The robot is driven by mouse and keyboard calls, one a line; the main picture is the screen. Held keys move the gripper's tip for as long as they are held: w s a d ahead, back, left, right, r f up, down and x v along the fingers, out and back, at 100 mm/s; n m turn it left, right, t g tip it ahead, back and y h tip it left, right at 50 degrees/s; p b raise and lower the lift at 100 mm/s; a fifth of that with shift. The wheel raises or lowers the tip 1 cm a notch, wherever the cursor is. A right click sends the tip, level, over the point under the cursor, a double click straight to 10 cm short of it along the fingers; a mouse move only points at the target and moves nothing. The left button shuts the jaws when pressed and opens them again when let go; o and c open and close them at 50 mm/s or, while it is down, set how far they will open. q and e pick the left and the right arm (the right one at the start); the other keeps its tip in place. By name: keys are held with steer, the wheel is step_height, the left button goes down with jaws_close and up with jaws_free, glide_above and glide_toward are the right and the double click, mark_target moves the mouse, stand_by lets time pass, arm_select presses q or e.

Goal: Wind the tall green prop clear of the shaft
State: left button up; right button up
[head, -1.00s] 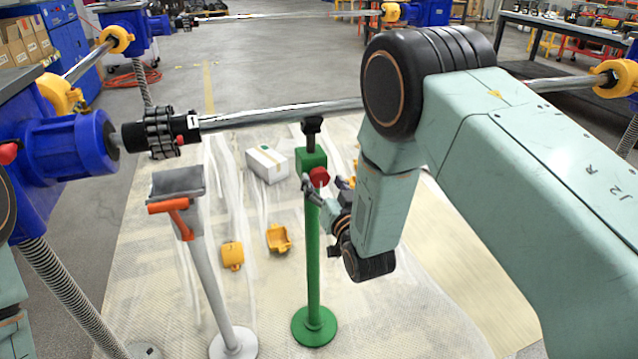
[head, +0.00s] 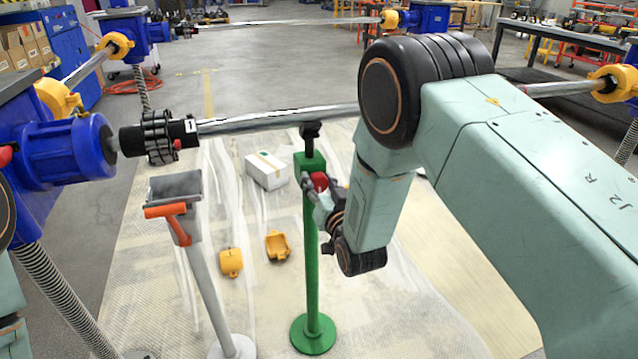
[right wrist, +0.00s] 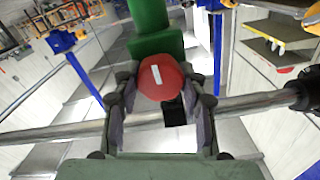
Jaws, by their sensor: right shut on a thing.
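The tall green prop (head: 312,255) stands upright on a round green base. Its black head (head: 310,130) is right at the underside of the steel shaft (head: 275,116); I cannot tell whether they touch. A red knob (head: 320,181) sits on the side of its green top block. My right gripper (head: 317,190) is shut on this knob. In the right wrist view the red knob (right wrist: 162,77) is between the two fingers, with the green block (right wrist: 152,45) behind it and the shaft (right wrist: 245,105) crossing below. My left gripper is out of view.
A grey prop (head: 205,290) with an orange handle (head: 168,211) stands to the left. A white box (head: 266,170) and yellow shells (head: 231,262) lie on the floor mat. A black coupling (head: 160,137) joins the shaft to a blue motor (head: 65,150).

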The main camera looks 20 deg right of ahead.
steer(key=c, duration=0.3)
steer(key=shift+c, duration=0.2)
steer(key=shift+n, duration=0.3)
